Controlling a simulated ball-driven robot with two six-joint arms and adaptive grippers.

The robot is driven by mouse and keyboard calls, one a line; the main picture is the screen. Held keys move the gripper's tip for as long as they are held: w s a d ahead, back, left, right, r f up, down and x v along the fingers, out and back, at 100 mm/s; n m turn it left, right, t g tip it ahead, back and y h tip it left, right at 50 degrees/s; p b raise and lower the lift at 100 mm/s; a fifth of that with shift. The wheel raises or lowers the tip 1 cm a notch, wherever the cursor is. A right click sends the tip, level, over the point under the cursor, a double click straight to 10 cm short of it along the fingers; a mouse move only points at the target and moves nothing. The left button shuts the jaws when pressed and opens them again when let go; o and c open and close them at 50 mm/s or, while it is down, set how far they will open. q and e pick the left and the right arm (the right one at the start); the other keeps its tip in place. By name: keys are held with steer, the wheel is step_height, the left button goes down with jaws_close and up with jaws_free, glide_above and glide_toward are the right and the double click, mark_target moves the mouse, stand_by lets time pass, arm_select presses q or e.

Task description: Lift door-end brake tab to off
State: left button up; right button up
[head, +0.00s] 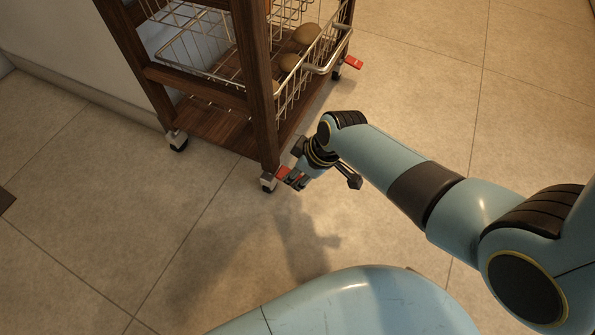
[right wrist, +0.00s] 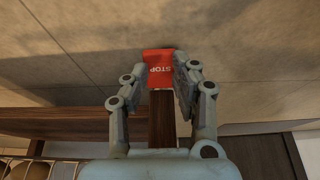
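The trolley (head: 262,90) is dark wood and stands on small castors. A red brake tab (head: 283,173) is on its near corner castor, and it also shows in the right wrist view (right wrist: 158,56), where it reads STOP. A second red tab (head: 353,62) sticks out at the far right castor. I cannot tell which end is the door end. My right gripper (head: 293,179) is low at the near corner, and in the right wrist view (right wrist: 160,68) its fingers are apart on either side of the near tab. The right finger overlaps the tab's edge; contact is unclear. My left gripper is out of view.
Wire baskets (head: 200,50) with several brown round items (head: 307,34) sit in the trolley above its lower shelf. A pale wall (head: 60,50) stands behind to the left. The tiled floor (head: 140,230) is clear in front and to the right.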

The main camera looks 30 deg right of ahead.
jaws_close()
steer(key=o, duration=0.8)
jaws_free()
steer(key=v, duration=1.2)
steer(key=shift+s, duration=0.1)
